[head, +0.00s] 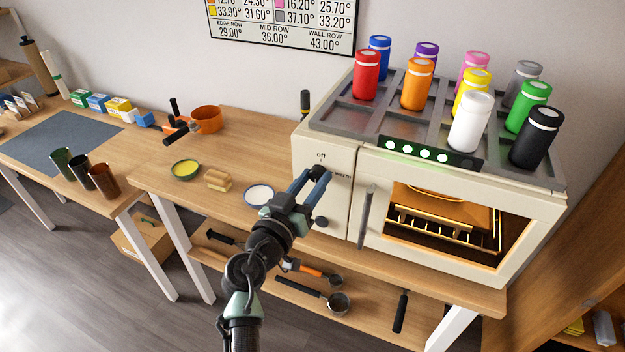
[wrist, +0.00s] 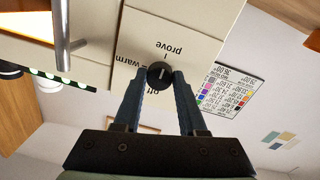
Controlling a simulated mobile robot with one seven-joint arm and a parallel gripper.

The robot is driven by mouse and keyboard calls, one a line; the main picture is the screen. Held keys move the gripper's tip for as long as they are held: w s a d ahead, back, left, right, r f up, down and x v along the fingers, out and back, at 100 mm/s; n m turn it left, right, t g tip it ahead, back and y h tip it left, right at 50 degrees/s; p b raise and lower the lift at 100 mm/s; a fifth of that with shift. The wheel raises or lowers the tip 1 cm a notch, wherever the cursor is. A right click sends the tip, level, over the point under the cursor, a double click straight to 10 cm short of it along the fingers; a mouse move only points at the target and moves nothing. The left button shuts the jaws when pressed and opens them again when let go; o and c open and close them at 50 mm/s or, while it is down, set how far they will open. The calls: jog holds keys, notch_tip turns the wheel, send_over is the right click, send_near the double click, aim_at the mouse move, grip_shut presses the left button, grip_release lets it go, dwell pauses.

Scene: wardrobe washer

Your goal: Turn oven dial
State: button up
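The oven dial (wrist: 160,74) is a small round black knob with a white line on its face, on the oven's cream front panel. In the wrist view, labels around it read "off", "warm" and "prove". Its white line runs along the off–prove direction; which end is the pointer I cannot tell. My gripper (wrist: 160,76) has one blue-grey finger on each side of the dial, the tips appearing to touch its edges. The oven (head: 480,227) stands on the wooden counter.
A second dark knob (head: 321,222) sits lower on the panel. The oven door's vertical handle (head: 367,217) is just right of my gripper. Several coloured canisters stand on the oven top. A white-filled bowl (head: 260,194) is on the counter to the left.

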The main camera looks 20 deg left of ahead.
grip_shut()
